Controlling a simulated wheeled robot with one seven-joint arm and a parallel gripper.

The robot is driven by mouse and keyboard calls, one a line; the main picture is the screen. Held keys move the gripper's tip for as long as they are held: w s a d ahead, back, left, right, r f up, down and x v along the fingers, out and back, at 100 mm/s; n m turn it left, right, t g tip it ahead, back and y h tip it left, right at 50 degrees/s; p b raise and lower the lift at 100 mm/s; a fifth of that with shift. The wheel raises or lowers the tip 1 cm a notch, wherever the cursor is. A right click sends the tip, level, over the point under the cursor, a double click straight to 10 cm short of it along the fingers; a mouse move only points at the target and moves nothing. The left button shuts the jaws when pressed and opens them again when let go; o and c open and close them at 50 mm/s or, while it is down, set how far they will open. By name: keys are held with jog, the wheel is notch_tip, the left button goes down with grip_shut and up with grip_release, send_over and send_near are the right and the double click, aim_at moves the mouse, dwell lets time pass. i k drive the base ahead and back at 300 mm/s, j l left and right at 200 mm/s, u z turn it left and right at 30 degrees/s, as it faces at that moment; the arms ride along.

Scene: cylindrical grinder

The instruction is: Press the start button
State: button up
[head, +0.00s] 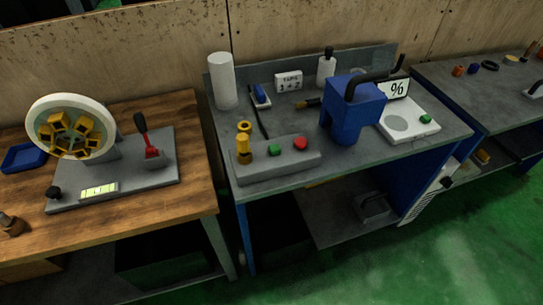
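A long grey control box (255,170) lies along the front of the middle bench. On its top are a green button (274,150), a red button (300,143) to the right of it and a yellow knobbed post (243,150) to the left. Another green button (426,118) sits on a white flat device (408,127) at the right of the same bench. I cannot read any label saying which is the start button. My gripper is not in view.
A blue block-shaped machine (350,112) stands right of the control box. A white cylinder (222,82) stands behind it. The wooden bench at left carries a wheel fixture (70,127) and a red lever (151,152). Green floor (400,270) is clear in front.

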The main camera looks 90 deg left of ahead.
aim_at(274, 150)
jog(key=l+u, duration=0.2)
jog(key=u, duration=3)
